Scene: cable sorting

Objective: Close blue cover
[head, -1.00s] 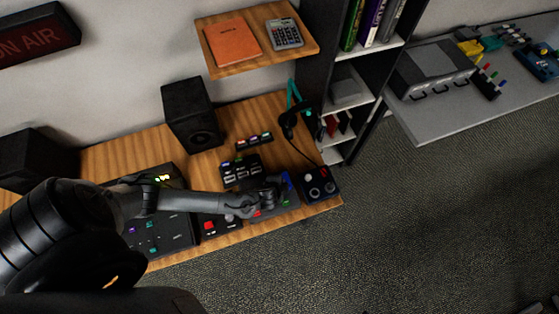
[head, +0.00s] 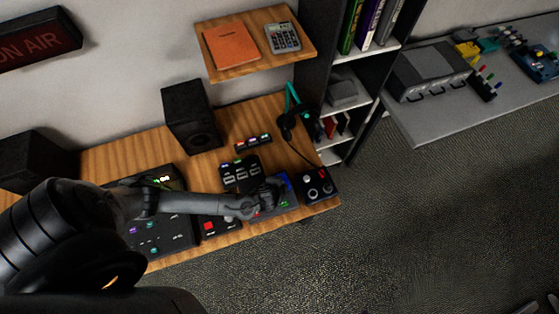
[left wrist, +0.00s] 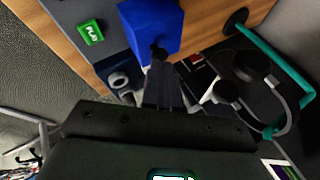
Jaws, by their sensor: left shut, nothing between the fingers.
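The blue cover (head: 286,181) is on the dark console (head: 287,207) near the right end of the wooden desk, beside a green button. In the left wrist view the cover (left wrist: 150,27) looks like a solid blue block at the top, with a green PLAY button (left wrist: 91,32) to its left. My left gripper (head: 273,190) is over the console, just left of the cover. In the left wrist view its shut, empty fingertips (left wrist: 160,58) overlap the cover's lower edge; I cannot tell whether they touch it. My right gripper does not show.
A dark box with knobs (head: 317,186) stands right of the console. A teal-banded headset (head: 291,118) is behind, with its cable running forward. A red-button box (head: 218,226) and a small switch panel (head: 240,170) are close by. The desk's front edge is near.

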